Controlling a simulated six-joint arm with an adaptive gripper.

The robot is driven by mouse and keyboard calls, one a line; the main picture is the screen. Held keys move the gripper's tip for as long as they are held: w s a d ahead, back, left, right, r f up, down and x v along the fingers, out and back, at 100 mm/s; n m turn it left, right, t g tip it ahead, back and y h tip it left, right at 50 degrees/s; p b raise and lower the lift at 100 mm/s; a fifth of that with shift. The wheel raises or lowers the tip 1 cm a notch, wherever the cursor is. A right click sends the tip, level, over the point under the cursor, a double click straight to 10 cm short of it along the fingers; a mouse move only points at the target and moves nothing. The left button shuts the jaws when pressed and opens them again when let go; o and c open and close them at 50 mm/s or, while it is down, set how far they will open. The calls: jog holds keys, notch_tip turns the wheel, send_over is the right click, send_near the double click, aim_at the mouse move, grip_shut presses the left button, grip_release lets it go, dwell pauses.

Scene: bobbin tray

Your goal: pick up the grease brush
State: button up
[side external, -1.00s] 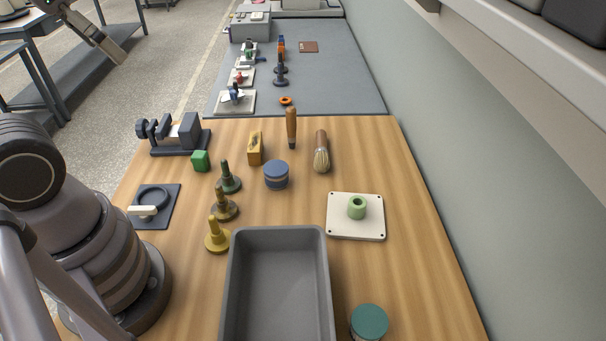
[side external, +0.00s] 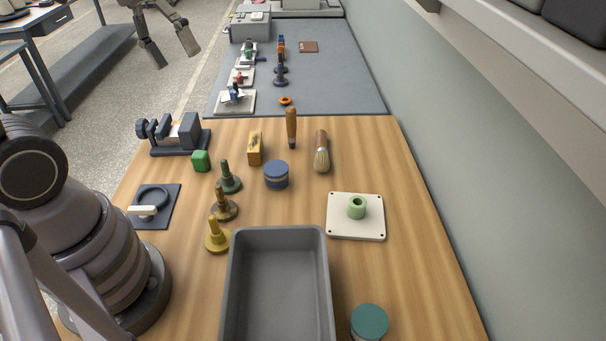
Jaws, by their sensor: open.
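The grease brush (side external: 321,151) lies on the wooden table toward the back right, with a brown handle pointing away and pale bristles toward the camera. My gripper (side external: 173,60) is at the top left, raised and far from the brush. Its two fingers are spread apart, pointing down, with nothing between them. No part of the brush is hidden.
An orange-handled tool (side external: 291,128) and a blue round tin (side external: 276,175) are left of the brush. A white plate (side external: 356,229) with a green ring is nearer the camera. A grey tray (side external: 279,234) stands at the front. Bare wood lies right of the brush.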

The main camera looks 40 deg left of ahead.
jog(key=w+d+f+n+g+h, duration=0.1)
jog(key=w+d+f+n+h, duration=0.15)
jog(key=w+n+h, duration=0.6)
jog(key=n+t+y, duration=0.2)
jog(key=n+t, duration=1.1)
jog(key=n, duration=0.3)
send_over(291, 136)
jog(key=s+a, duration=0.1)
jog(key=a, duration=0.2)
notch_tip(291, 136, down, 23)
jog(key=f, duration=0.7)
jog(key=shift+s+d+f, duration=0.15)
jog(key=shift+s, duration=0.1)
jog(key=shift+x, duration=1.2)
jog(key=shift+w+d, duration=0.2)
jog(key=shift+w, duration=0.05)
